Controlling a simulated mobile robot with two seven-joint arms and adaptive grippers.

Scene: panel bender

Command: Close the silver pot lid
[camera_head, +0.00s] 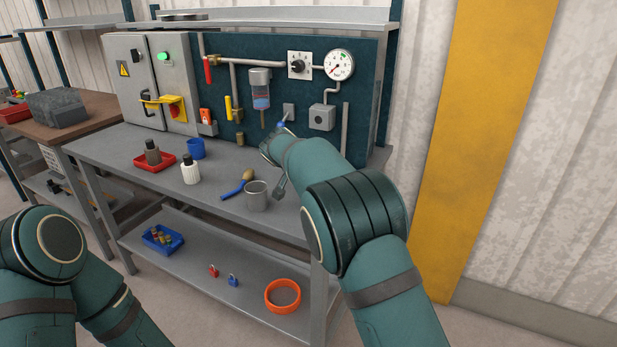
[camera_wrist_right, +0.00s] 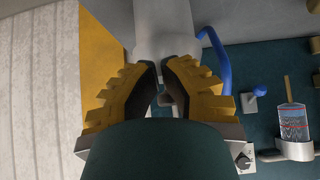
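A silver-grey pot (camera_head: 257,198) stands upright near the workbench's front edge; its mouth looks open. A thin grey piece (camera_head: 281,186) tilts up beside its right side; I cannot tell whether it is the lid. My right arm reaches over the bench behind the pot, and its gripper cannot be made out in the head view. In the right wrist view my right gripper (camera_wrist_right: 162,82) shows two yellow fingers with tips close together. Whether anything is between them is unclear. A pale grey body shows beyond the fingertips. My left arm is at lower left, its gripper out of view.
The back panel (camera_head: 365,80) carries a gauge and pipes. The front-left bench top (camera_head: 95,150) is clear.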

